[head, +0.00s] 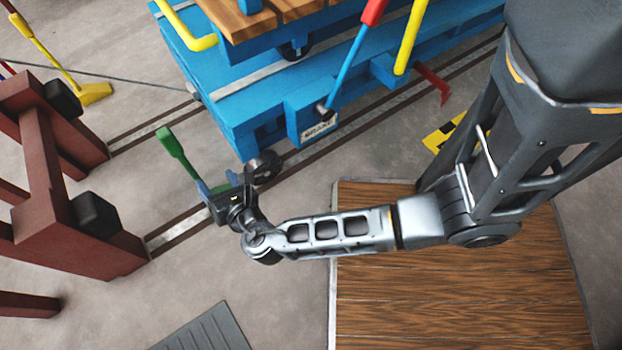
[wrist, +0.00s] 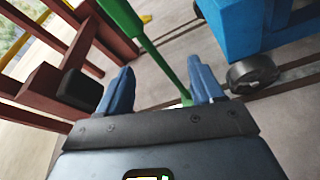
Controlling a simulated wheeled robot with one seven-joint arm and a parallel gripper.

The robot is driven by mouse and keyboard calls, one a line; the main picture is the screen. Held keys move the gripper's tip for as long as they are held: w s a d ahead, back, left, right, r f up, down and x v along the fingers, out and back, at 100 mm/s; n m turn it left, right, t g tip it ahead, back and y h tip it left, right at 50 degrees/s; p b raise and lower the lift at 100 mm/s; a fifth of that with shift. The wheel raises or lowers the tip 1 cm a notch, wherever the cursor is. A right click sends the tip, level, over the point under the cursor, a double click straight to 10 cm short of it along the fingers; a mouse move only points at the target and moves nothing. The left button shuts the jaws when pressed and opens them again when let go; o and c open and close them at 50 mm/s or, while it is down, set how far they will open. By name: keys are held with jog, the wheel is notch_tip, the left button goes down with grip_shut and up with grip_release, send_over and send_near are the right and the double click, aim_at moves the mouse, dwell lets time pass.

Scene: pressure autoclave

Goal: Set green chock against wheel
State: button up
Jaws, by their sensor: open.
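The green chock (head: 178,150) has a long handle that leans up and away to the upper left, just beyond my gripper. Its lower end is hidden behind my gripper in the head view. My gripper (head: 218,184) is open, low over the rail beside the cart. In the wrist view the green handle (wrist: 158,58) runs between the two blue fingers of my gripper (wrist: 160,78), and its lower end shows close to the right finger. I cannot tell whether they touch. The dark wheel (head: 265,166) sits under the cart's near corner; it also shows right of the fingers (wrist: 252,74).
The blue cart (head: 240,110) stands on the rails, with a brake label (head: 319,129) and levers on its side. A dark red buffer frame (head: 45,150) with black pads is at left. A wooden platform (head: 450,310) lies below my arm. A yellow-footed tool (head: 95,93) stands behind.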

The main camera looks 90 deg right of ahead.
jog(key=s+a+r+m+y, duration=0.1)
jog(key=s+a+m+y, duration=0.3)
jog(key=s, duration=0.4)
jog(key=s+a+r+m+y, duration=0.1)
jog(key=s+a+m+y, duration=0.35)
jog(key=s, duration=0.35)
jog(key=s+a+r+m+t, duration=0.1)
jog(key=r+m, duration=0.3)
jog(key=r, duration=0.4)
jog(key=s+a+r+m+t+y, duration=0.1)
jog(key=s+r+m+t, duration=0.1)
jog(key=r+m, duration=0.3)
jog(key=s+a+r+m+t+y, duration=0.1)
jog(key=s+r+m, duration=0.3)
jog(key=r, duration=0.7)
jog(key=shift+a+m+t, duration=0.45)
jog(key=shift+m+t, duration=0.05)
jog(key=shift+m, duration=0.05)
jog(key=shift+s, duration=0.1)
